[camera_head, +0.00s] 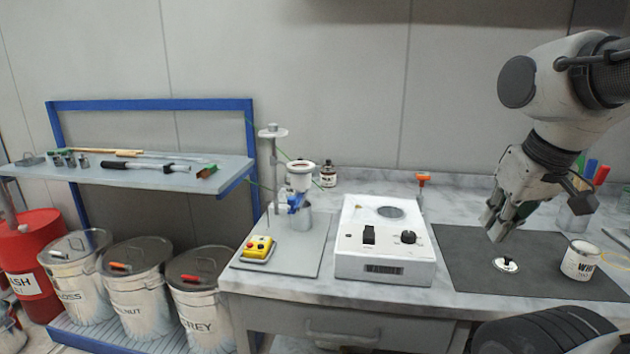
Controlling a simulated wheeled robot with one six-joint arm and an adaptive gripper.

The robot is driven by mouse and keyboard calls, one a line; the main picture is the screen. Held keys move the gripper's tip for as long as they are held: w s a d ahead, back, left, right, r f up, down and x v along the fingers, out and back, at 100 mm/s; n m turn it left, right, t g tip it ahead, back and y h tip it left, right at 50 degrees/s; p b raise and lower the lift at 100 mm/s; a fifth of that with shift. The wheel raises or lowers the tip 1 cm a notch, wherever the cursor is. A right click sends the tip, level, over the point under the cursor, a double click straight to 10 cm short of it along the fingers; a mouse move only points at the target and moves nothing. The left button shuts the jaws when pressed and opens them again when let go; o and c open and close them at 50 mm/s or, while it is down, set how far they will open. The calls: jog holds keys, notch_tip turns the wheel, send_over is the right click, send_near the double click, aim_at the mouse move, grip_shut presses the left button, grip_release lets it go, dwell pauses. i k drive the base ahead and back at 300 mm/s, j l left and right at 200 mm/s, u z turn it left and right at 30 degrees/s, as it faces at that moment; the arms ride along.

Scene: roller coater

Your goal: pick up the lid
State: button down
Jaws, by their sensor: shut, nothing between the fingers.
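The lid (512,267) is a small white disc with a dark patch in its middle. It lies on the dark mat (465,250) on the marble bench at the right. A white can (577,266) with dark lettering that begins "WHI" stands upright to the right of the lid. My gripper (493,228) is shut and empty. In the picture it shows just above and slightly left of the lid, pointing down, with a gap between them. The exact height above the mat is hard to tell.
A white boxy machine (385,263) stands left of the mat. A stand with a yellow control box (257,248) is farther left. A jar of coloured-handled tools (577,218) stands behind the can. The mat around the lid is mostly clear.

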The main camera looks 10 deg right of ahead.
aim_at(506, 265)
jog(key=z, duration=1.45)
